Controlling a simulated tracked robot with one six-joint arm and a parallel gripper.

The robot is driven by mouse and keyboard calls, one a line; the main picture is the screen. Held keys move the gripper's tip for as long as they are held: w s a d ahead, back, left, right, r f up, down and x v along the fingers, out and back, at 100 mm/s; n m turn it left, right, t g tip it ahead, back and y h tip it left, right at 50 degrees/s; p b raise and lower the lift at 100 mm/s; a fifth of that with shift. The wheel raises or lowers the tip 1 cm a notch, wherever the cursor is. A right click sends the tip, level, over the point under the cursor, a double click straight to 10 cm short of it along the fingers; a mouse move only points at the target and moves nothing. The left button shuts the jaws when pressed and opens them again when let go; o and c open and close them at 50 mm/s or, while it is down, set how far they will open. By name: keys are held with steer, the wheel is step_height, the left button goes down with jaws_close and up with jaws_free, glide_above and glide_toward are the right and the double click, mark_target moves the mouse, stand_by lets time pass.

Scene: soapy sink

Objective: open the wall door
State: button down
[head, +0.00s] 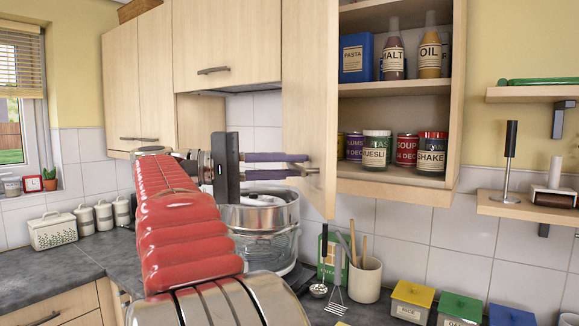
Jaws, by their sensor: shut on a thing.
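The wall door (308,80) is a pale wood panel and stands swung open on the left side of its wall cupboard (398,184). The cupboard's two shelves show, holding a blue pasta box, malt and oil bottles, and several jars and tins. My gripper (308,164) reaches from the left to the lower part of the door, with its two dark fingers at the door's handle (305,171). The fingers are shut on the handle, which is small and partly hidden by them.
A steel steamer pot (262,222) stands on the counter just below my gripper. A utensil pot (365,279) and several coloured-lid canisters (411,301) stand further right. Closed cupboards (226,42) hang left of the door. Wall shelves (530,205) are at the right.

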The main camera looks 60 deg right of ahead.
steer(key=shift+w+f, duration=0.1)
steer(key=shift+f, duration=0.15)
steer(key=c, duration=1.8)
jaws_free()
steer(key=shift+r, duration=0.1)
steer(key=shift+o, duration=0.2)
steer(key=shift+r, duration=0.15)
